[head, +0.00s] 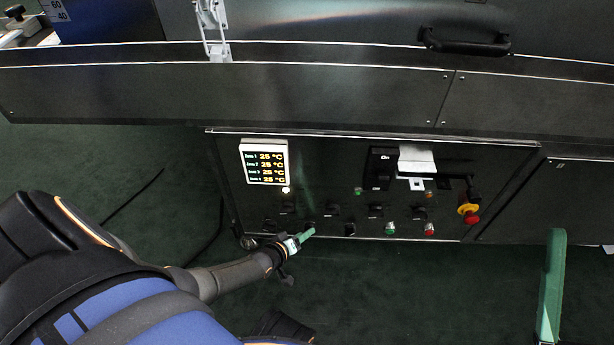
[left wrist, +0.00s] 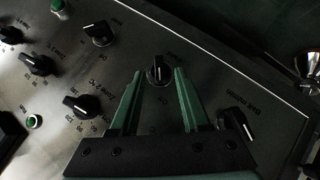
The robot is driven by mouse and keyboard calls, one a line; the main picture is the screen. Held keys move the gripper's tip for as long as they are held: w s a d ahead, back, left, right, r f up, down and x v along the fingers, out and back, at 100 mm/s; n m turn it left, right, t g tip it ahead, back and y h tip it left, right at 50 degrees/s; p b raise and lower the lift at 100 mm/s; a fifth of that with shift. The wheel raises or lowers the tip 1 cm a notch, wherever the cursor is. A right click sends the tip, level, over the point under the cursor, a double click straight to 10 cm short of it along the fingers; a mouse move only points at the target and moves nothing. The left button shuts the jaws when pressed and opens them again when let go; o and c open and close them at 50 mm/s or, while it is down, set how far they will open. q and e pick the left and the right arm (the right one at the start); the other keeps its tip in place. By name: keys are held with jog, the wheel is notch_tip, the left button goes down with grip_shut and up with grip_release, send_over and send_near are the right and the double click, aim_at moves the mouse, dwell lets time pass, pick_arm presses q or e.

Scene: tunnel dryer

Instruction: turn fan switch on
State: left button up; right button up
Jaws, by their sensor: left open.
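The control panel (head: 330,190) is dark, with several black rotary switches. My left gripper (head: 308,234) is at its lower left part, with green fingertips by the lower row of switches. In the left wrist view, my left gripper (left wrist: 155,98) is open, and a black rotary switch (left wrist: 158,72) with a pale pointer mark sits between the fingertips, towards their far end. I cannot tell whether the fingers touch it. Its label is too blurred to read, so I cannot tell which is the fan switch. A green upright piece (head: 553,285) at the lower right looks like a finger of my right gripper.
Another black switch (left wrist: 235,124) is right of the fingers; more knobs (left wrist: 82,105) are on the left. The panel has a lit temperature display (head: 264,162), a green button (head: 390,229), a red button (head: 429,229) and a red-yellow emergency stop (head: 469,213). A long metal ledge (head: 300,90) juts out above.

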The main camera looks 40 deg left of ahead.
pick_arm(q)
jog(key=shift+b+x, duration=0.6)
jog(key=shift+x, duration=0.75)
pick_arm(e)
jog(key=shift+w+a+f, duration=0.1)
jog(key=shift+a+f, duration=0.05)
jog(key=shift+f, duration=1.05)
pick_arm(q)
jog(key=shift+r, duration=0.1)
grip_shut()
